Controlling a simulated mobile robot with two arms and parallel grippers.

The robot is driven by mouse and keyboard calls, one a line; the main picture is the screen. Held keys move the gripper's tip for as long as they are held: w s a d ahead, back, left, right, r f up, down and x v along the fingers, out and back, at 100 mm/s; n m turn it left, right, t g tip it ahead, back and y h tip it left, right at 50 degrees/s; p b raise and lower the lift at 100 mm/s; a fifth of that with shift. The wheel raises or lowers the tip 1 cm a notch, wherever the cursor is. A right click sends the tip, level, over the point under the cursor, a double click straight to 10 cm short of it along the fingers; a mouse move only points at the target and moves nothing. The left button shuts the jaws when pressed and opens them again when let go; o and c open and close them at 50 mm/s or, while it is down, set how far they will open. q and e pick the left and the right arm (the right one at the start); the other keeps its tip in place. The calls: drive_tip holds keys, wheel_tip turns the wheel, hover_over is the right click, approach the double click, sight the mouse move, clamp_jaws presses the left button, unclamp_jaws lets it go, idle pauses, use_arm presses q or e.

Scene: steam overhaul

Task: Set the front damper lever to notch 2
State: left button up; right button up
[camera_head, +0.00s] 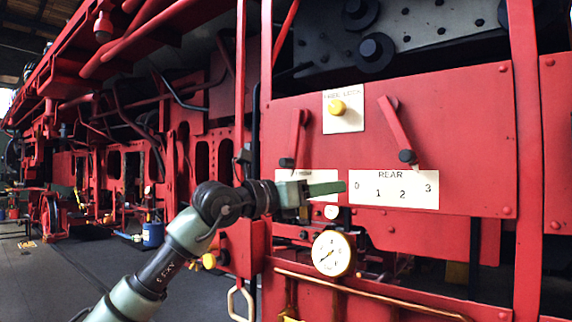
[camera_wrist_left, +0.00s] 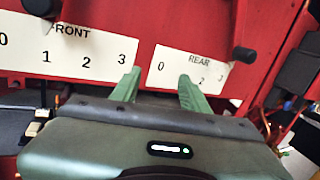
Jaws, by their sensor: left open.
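The front damper lever (camera_head: 297,138) is a red bar with a black knob, hanging down and slightly left above the FRONT plate (camera_head: 293,176). My arm hides most of that plate in the head view. In the left wrist view the FRONT plate (camera_wrist_left: 70,62) shows 0, 1, 2 and 3, and the front lever's black knob (camera_wrist_left: 42,7) is at the top left, roughly above 1; its exact notch is unclear. My left gripper (camera_head: 328,188) is open and empty, in front of the gap between the plates. Its green fingers (camera_wrist_left: 158,82) are right of the front knob, apart from it.
The rear lever (camera_head: 396,128) leans right, its knob near 3 on the REAR plate (camera_head: 380,197). A yellow knob (camera_head: 338,107) sits on a white plate between the levers. A pressure gauge (camera_head: 332,253) and copper pipe (camera_head: 370,291) are below. A red upright (camera_head: 240,90) stands left.

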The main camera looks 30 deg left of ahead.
sight(281, 162)
use_arm(q)
drive_tip(key=s+a+r+n+t+y, duration=0.1)
drive_tip(key=s+a+r+y, duration=0.15)
drive_tip(key=a, duration=0.45)
drive_tip(key=s+a+r+n+y, duration=0.1)
drive_tip(key=a+r+n+y, duration=0.1)
drive_tip(key=a+r+y, duration=0.3)
drive_tip(key=shift+h, duration=0.35)
drive_tip(key=w+p, duration=0.1)
drive_tip(key=w, duration=0.1)
drive_tip(key=w+f+p, duration=0.1)
drive_tip(key=w, duration=0.1)
drive_tip(key=w+f+p, duration=0.1)
drive_tip(key=w+p, duration=0.1)
drive_tip(key=shift+w+a, duration=0.2)
drive_tip(key=shift+w, duration=0.2)
drive_tip(key=shift+w+d+f, duration=0.1)
drive_tip(key=shift+w, duration=0.35)
clamp_jaws()
